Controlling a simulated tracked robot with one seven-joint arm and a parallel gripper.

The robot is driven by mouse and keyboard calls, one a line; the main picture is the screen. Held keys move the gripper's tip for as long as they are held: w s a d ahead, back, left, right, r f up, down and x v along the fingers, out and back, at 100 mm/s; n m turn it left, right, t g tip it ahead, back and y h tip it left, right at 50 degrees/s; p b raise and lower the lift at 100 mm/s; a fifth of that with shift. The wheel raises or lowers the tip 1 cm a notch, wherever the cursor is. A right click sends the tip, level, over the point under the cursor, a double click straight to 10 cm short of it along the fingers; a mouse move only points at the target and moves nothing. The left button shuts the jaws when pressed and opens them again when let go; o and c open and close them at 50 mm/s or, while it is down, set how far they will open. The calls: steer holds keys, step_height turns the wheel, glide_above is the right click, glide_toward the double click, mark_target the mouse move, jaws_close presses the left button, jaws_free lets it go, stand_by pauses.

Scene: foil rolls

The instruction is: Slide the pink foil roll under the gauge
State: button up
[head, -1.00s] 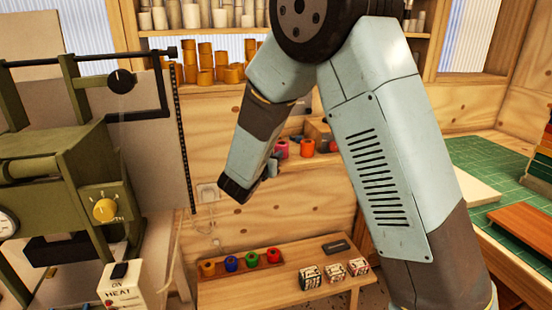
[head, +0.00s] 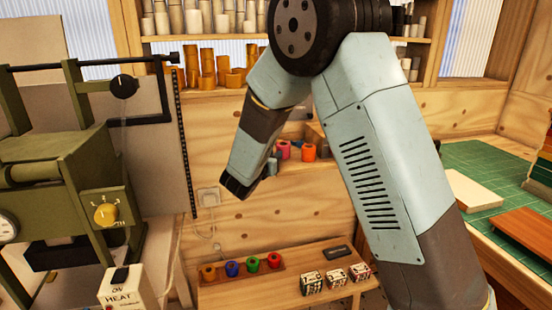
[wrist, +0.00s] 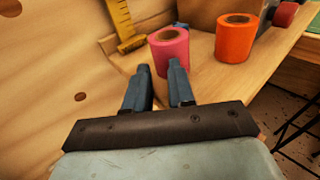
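The pink foil roll (wrist: 169,54) stands upright on a wooden shelf, just beyond my gripper's fingertips in the wrist view. It also shows in the head view (head: 284,150), beside my gripper (head: 272,164). My gripper (wrist: 158,70) is open and empty; its two blue-grey fingers are apart and point toward the roll, the right one overlapping its lower edge in the picture. I cannot tell whether they touch. A yellow marked upright (wrist: 122,22), perhaps part of the gauge, stands left of the pink roll. The roll is not under it.
An orange roll (wrist: 235,40) stands close right of the pink roll, with a brown box (wrist: 205,12) behind. A low bench (head: 240,293) below holds small coloured rolls and patterned blocks. A green machine (head: 60,160) stands at left.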

steer(key=shift+w+a, duration=0.2)
steer(key=shift+w, duration=1.05)
steer(key=shift+w+a, duration=0.2)
steer(key=shift+w, duration=1.05)
steer(key=shift+w+a, duration=0.2)
steer(key=shift+w, duration=1.05)
steer(key=shift+w, duration=0.1)
steer(key=shift+a, duration=0.1)
steer(key=v, duration=0.7)
steer(key=shift+f, duration=0.35)
